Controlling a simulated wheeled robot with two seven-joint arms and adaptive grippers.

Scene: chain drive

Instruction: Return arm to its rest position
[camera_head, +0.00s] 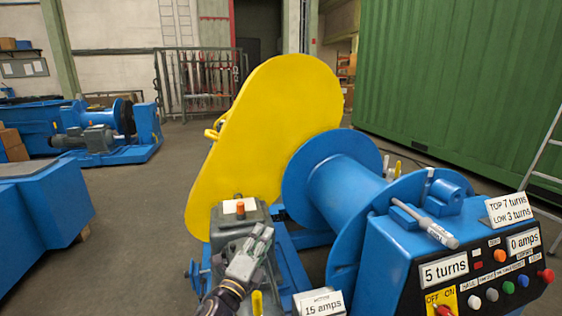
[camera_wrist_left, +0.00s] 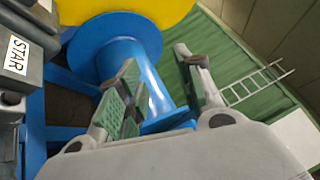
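My left gripper (camera_head: 262,236) is in front of the grey motor box in the head view, at the lower middle. In the left wrist view my left gripper (camera_wrist_left: 158,68) has its two fingers apart, with nothing between them; the blue drum shows behind. The yellow chain guard (camera_head: 268,125) stands upright in the middle. The blue drum (camera_head: 345,190) is to its right. The grey motor box (camera_head: 238,220) has an orange-topped part and a white label on top. I cannot tell whether the gripper touches it.
The blue control panel (camera_head: 455,250) with buttons, signs and a yellow switch plate is at the lower right. A "15 amps" sign (camera_head: 320,305) is at the bottom. A ladder (camera_head: 550,150) stands right. Open floor lies left.

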